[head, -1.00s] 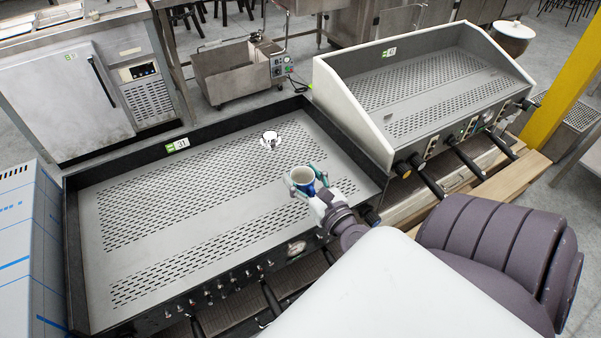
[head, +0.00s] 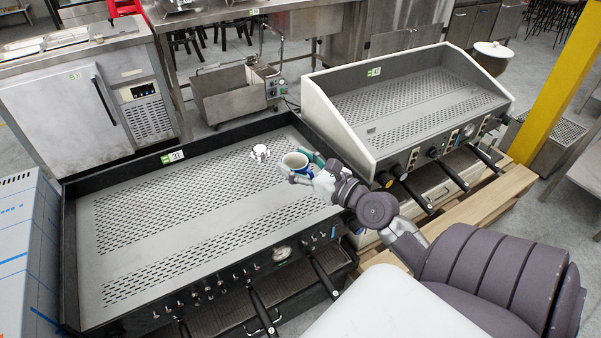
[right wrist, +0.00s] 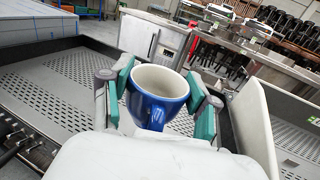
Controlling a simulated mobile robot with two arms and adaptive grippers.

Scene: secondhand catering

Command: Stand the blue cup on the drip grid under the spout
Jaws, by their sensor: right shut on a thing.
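The blue cup (head: 297,164), white inside, is held in my right gripper (head: 302,167) above the perforated top of the large coffee machine (head: 170,225) at tag 31. In the right wrist view the cup (right wrist: 157,97) stands roughly upright between the two green finger pads of the right gripper (right wrist: 160,92), handle toward the camera. Black-handled levers (head: 325,278) stick out at the machine's front. A dark ribbed strip (head: 288,292) below the front panel looks like the drip grid. I cannot make out the spout. My left gripper is not in view.
A small white object (head: 260,152) sits on the machine top just left of the cup. A second machine (head: 410,95) with raised light side walls stands to the right. A yellow post (head: 565,75) is farther right. The left half of the machine top is bare.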

